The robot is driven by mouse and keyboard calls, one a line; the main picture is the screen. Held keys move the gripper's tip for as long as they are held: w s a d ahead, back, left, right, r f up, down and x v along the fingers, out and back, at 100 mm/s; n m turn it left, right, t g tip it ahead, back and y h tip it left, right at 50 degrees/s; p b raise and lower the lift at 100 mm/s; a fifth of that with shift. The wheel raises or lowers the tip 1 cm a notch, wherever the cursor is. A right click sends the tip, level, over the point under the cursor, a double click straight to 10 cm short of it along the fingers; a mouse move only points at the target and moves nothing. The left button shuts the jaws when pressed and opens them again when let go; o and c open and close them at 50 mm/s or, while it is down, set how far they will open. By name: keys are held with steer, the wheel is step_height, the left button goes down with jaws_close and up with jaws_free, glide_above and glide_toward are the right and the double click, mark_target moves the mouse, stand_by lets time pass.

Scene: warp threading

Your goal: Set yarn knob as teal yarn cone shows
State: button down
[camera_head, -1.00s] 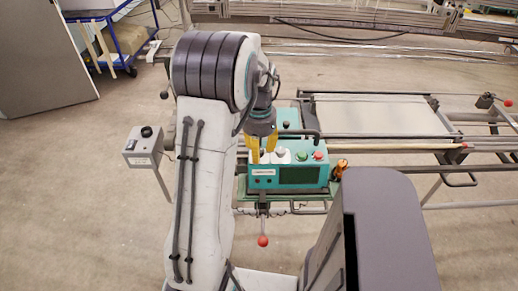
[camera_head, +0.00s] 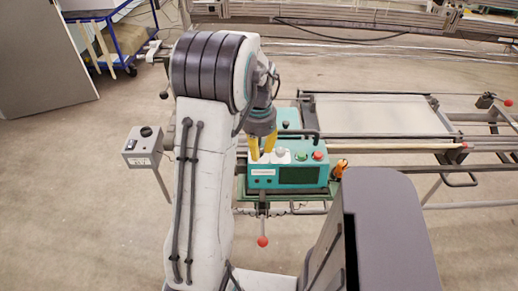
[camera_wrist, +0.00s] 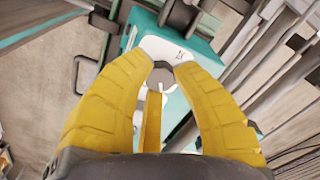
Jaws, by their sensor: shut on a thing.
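My gripper (camera_head: 262,147) reaches down to the top of the teal control box (camera_head: 312,176), at its left side. In the wrist view its yellow fingers (camera_wrist: 168,68) are closed around a small grey knob (camera_wrist: 162,77) on a white plate (camera_wrist: 160,47). The fingers cover much of the knob, so its pointer setting cannot be read. I cannot make out a teal yarn cone in either view.
A green button (camera_head: 302,156) and a red button (camera_head: 318,156) sit right of my gripper on the box. A grey switch box (camera_head: 143,146) stands on a post at left. The loom frame (camera_head: 380,115) extends behind and right.

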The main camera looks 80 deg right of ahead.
steer(key=shift+a+f, duration=0.1)
steer(key=c, duration=1.3)
jaws_free()
steer(key=shift+o, duration=0.2)
step_height(320, 180, up, 12)
